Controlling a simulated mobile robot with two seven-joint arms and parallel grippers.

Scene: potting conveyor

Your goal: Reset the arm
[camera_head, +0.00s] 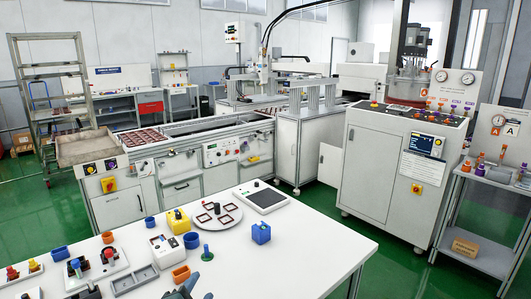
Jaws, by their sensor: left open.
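My left gripper (138,289) shows only in part at the bottom edge of the head view. Its dark fingers stand apart, low over the front of the white table (310,262), so it is open. Nothing shows held between the fingers. The rest of the left arm is cut off by the frame. My right gripper and right arm are not in view.
A round white plate (218,216) lies behind. A conveyor (190,133) stands beyond.

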